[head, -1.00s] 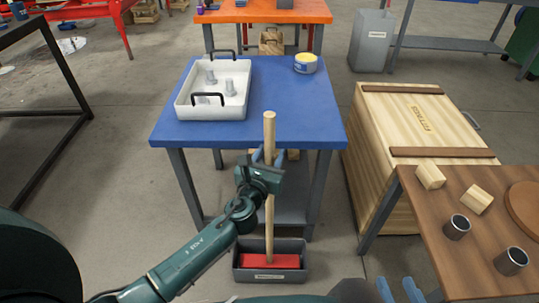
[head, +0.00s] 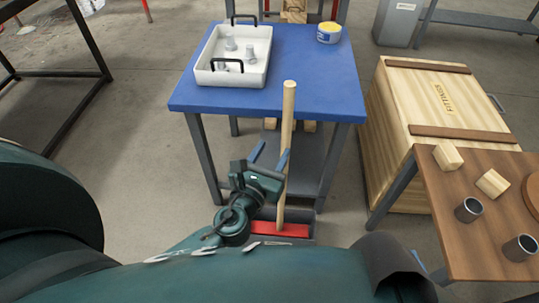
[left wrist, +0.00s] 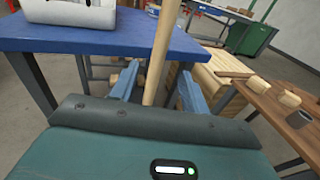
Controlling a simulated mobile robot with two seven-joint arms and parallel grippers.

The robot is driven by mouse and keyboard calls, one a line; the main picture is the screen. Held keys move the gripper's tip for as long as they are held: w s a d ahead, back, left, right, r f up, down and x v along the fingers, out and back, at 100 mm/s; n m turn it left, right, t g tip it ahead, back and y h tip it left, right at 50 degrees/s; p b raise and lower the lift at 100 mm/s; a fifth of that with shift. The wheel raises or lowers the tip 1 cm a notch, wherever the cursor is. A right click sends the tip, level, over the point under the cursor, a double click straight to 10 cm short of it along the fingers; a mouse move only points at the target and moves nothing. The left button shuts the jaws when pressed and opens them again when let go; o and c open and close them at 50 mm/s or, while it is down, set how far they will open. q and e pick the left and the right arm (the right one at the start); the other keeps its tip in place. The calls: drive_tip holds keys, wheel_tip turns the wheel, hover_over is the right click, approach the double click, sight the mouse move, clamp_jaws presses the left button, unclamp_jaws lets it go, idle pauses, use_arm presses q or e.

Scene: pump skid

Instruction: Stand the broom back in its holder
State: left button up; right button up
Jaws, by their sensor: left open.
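The broom has a pale wooden handle (head: 288,105) and a red head (head: 293,230). It stands nearly upright, its head inside the dark grey box-like holder (head: 315,218) on the floor before the blue table. My arm hides the front of the holder. My left gripper (head: 270,157) is open at the handle's middle. In the left wrist view the handle (left wrist: 160,60) rises between the spread blue fingers, with a gap visible on each side. A small blue piece low at the right, perhaps a right gripper finger, is mostly hidden behind my arm.
The blue table (head: 300,70) holds a white tray (head: 262,72) and a yellow-lidded tin (head: 329,33). A wooden crate (head: 385,125) stands right of it. A brown table (head: 465,245) with wood blocks and metal cups is at the right.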

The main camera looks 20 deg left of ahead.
use_arm(q)
drive_tip(key=s+d+n+g+h, duration=0.1)
drive_tip(key=s+n, duration=0.6)
drive_tip(key=n, duration=1)
drive_tip(key=s+n+g+h, duration=0.2)
drive_tip(key=s+n, duration=0.6)
drive_tip(key=n, duration=0.9)
drive_tip(key=shift+d+r+g+h, duration=0.3)
drive_tip(key=shift+d+g+h, duration=0.1)
drive_tip(key=shift+h, duration=0.3)
use_arm(e)
drive_tip(key=shift+s+d, duration=0.1)
drive_tip(key=shift+s, duration=0.05)
use_arm(q)
wheel_tip(320, 180, up, 4)
drive_tip(key=g+y+p, duration=0.1)
drive_tip(key=g+p, duration=0.2)
drive_tip(key=p, duration=1.3)
drive_tip(key=shift+w+m, duration=0.15)
drive_tip(key=shift+m, duration=0.25)
use_arm(e)
wheel_tip(320, 180, up, 4)
drive_tip(key=n+g+h, duration=0.1)
drive_tip(key=g, duration=0.2)
